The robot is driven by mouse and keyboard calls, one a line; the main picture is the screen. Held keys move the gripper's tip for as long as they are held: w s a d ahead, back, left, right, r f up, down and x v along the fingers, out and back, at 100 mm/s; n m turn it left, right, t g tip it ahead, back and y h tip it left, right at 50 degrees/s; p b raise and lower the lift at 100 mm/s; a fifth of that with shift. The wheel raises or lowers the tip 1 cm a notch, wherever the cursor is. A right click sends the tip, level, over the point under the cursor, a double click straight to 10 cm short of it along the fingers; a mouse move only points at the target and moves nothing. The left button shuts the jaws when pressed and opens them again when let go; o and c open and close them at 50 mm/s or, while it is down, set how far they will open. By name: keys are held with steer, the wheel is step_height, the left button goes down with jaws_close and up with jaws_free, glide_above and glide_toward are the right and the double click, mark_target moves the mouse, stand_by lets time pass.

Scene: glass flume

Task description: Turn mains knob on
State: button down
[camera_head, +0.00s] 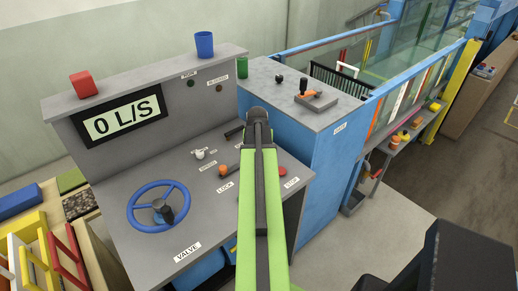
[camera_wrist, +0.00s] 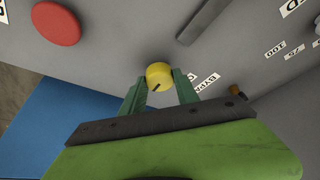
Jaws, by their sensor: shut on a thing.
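In the wrist view, my gripper (camera_wrist: 160,82) has its two green fingers on either side of a round yellow knob (camera_wrist: 159,73) with a dark pointer mark, and is shut on it. An upside-down label beside this knob (camera_wrist: 207,82) seems to begin "BYP". The yellow knob is hidden behind my arm in the head view. A pale knob (camera_head: 199,154) sits on the console left of my arm; its label is too small to read surely. I cannot tell from the labels which knob is the mains knob.
The grey console (camera_head: 120,178) carries a blue valve wheel (camera_head: 150,187), an orange knob (camera_head: 223,171) near the LOCK label and a red stop button (camera_head: 282,171), also in the wrist view (camera_wrist: 56,23). The display (camera_head: 124,115) reads 0 L/S. A blue cabinet (camera_head: 333,150) stands right.

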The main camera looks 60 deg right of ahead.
steer(key=shift+m, duration=0.3)
stand_by(0.4)
steer(key=c, duration=0.9)
jaws_free()
steer(key=shift+d, duration=0.1)
steer(key=p+v, duration=1.6)
steer(key=v, duration=0.1)
steer(key=shift+r, duration=0.15)
steer(key=shift+w+r, duration=0.1)
steer(key=shift+w, duration=0.05)
